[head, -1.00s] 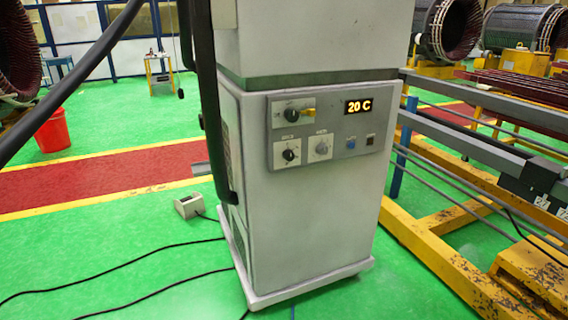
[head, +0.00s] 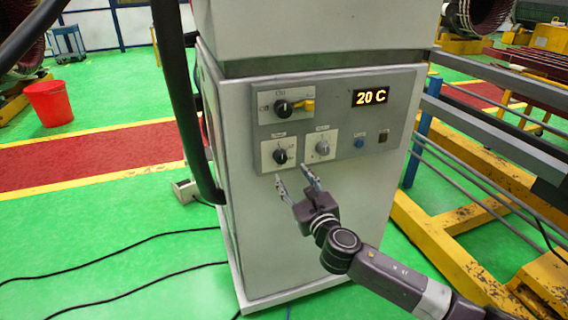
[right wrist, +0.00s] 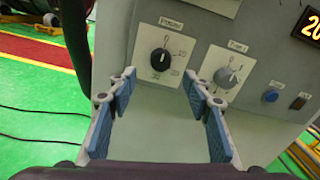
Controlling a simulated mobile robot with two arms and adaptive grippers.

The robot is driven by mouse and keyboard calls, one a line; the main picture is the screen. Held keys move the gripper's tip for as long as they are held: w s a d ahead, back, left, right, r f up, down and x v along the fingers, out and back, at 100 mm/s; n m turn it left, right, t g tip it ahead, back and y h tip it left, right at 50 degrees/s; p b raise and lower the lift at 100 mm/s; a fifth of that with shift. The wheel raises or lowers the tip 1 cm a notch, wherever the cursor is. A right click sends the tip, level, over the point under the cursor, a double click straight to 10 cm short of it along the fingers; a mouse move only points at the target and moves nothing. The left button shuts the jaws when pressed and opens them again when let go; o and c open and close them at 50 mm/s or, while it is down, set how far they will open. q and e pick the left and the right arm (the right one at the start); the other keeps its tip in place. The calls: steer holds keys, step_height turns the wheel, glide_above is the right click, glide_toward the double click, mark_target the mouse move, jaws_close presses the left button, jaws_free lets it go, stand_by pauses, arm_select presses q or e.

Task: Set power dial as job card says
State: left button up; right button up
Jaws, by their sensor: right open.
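The grey control panel (head: 345,97) is on the front of a white cabinet (head: 265,215). The power dial (head: 281,156) is a black knob on a white plate at the panel's lower left; it also shows in the right wrist view (right wrist: 160,60). A grey knob (head: 322,147) on its own plate sits to its right. The display (head: 370,97) reads 20 C. My right gripper (head: 295,177) is open and empty, just below the two knobs and apart from them. In the right wrist view its fingers (right wrist: 158,85) frame the black knob. No job card is identifiable. My left gripper is not in view.
A blue button (head: 359,143) and a dark switch (head: 383,137) lie to the right. A thick black hose (head: 180,90) hangs along the cabinet's left side. Yellow racking (head: 440,225) stands at right.

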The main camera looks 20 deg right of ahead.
mark_target(282, 160)
steer(key=w, duration=0.7)
steer(key=shift+w, duration=0.4)
steer(key=c, duration=1.1)
